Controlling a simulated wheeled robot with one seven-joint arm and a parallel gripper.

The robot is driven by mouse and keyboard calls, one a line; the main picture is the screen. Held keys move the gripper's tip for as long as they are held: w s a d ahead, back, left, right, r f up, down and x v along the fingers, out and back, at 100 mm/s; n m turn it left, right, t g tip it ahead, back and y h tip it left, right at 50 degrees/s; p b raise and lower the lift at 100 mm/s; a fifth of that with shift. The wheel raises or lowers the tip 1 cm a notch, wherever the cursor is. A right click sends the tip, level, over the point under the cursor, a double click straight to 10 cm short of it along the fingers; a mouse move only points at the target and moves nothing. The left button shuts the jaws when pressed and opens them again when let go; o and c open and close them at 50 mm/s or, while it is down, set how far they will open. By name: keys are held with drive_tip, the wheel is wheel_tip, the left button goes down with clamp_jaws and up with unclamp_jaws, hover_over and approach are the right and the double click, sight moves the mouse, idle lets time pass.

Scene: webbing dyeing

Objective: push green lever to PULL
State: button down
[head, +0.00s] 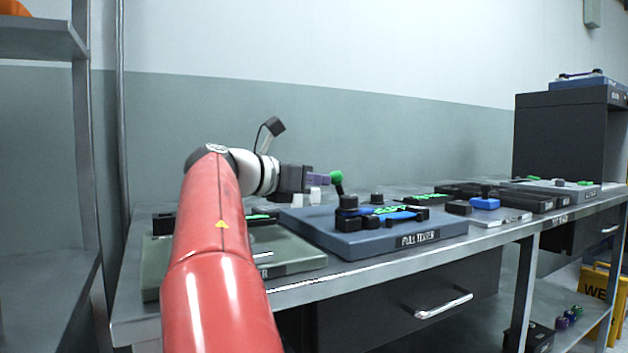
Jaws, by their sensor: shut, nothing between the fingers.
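The green lever (336,177) has a round green knob on a short dark stem and stands at the back of the blue-grey board labelled PULL TESTER (440,230). Its stem leans slightly. My gripper (320,179) is shut and empty, just left of the knob at about its height. From this view I cannot tell whether the fingertips touch the knob. The lever's base is partly hidden behind a dark post on the board, and no PULL position mark for the lever is readable.
The board also carries black and blue blocks (386,219). A grey-green board (300,260) lies to its left, partly behind my arm. More fixtures with a blue block (485,203) stand to the right. A metal shelf (40,40) rises at far left.

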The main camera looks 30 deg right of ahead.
drive_tip(key=shift+r, duration=0.1)
drive_tip(key=shift+d+r+p, duration=0.15)
drive_tip(key=shift+r+p, duration=0.15)
drive_tip(key=shift+p, duration=0.5)
drive_tip(key=shift+y, duration=0.3)
